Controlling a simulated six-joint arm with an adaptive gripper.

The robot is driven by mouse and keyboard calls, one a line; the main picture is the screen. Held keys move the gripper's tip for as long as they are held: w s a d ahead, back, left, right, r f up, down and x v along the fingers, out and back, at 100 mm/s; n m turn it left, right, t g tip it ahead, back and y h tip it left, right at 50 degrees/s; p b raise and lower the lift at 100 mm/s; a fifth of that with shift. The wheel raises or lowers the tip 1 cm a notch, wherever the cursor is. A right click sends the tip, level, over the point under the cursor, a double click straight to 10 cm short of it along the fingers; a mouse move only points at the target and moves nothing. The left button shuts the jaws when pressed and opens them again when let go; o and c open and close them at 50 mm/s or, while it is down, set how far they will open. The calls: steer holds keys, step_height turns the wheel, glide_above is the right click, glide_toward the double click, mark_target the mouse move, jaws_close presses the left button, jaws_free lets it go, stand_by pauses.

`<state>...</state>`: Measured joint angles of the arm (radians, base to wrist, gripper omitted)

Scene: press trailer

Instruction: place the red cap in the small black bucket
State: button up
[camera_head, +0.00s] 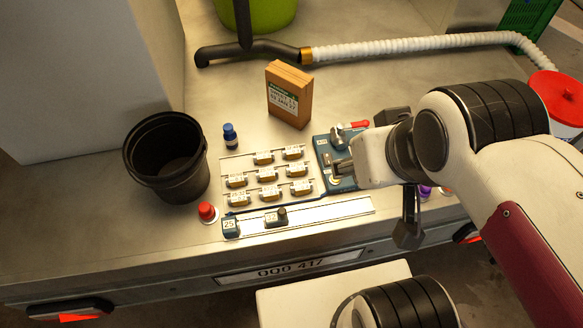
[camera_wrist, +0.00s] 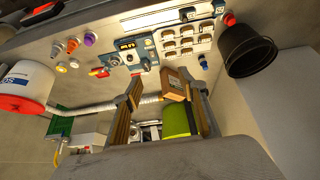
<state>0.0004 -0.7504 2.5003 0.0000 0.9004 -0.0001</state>
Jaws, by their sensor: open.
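The red cap (camera_head: 207,211) is a small round piece standing on the metal surface near its front edge. In the wrist view the red cap (camera_wrist: 229,19) shows beside the bucket rim. The small black bucket (camera_head: 168,158) stands upright just behind and left of the cap. Its inside looks dark and empty; it also shows in the wrist view (camera_wrist: 250,60). My gripper (camera_wrist: 164,88) is open, its two fingers wide apart with nothing held between them. In the head view it is over the right part of the press, well to the right of the cap and bucket.
A small blue-capped bottle (camera_head: 230,135) stands right of the bucket. A red-lidded white bucket (camera_wrist: 25,88) stands at the far side.

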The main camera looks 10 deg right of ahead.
steer(key=shift+w, duration=0.1)
steer(key=m+t+y, duration=0.1)
steer(key=t+y, duration=0.1)
steer(key=t, duration=0.2)
glide_above(206, 206)
steer(key=shift+s+d+f, duration=0.1)
steer(key=shift+s+f, duration=0.05)
steer(key=shift+f, duration=4.55)
steer(key=shift+s+d+f, duration=0.1)
steer(key=shift+s+f, duration=0.05)
steer(key=shift+f, duration=4.5)
steer(key=shift+s+d+f, duration=0.1)
steer(key=shift+s+f, duration=0.05)
steer(key=shift+f, duration=4.55)
steer(key=shift+n+t, duration=0.3)
steer(key=shift+t, duration=0.5)
steer(key=s+f, duration=0.1)
steer(key=f, duration=0.1)
steer(key=s+f, duration=0.1)
steer(key=shift+s+f, duration=0.15)
steer(key=shift+f, duration=0.25)
steer(key=shift+s+d+f+n+t, duration=0.1)
steer(key=shift+s+f+n+t, duration=0.3)
steer(key=shift+s+f+t, duration=0.4)
steer(key=shift+s+d+f+n+t+y, duration=0.1)
steer(key=shift+s+f+n+t+y, duration=0.1)
steer(key=shift+s+n+t, duration=0.4)
steer(key=shift+s+d+f+n+t+y, duration=0.1)
steer(key=shift+s+n+t+y, duration=0.15)
steer(key=shift+s, duration=0.5)
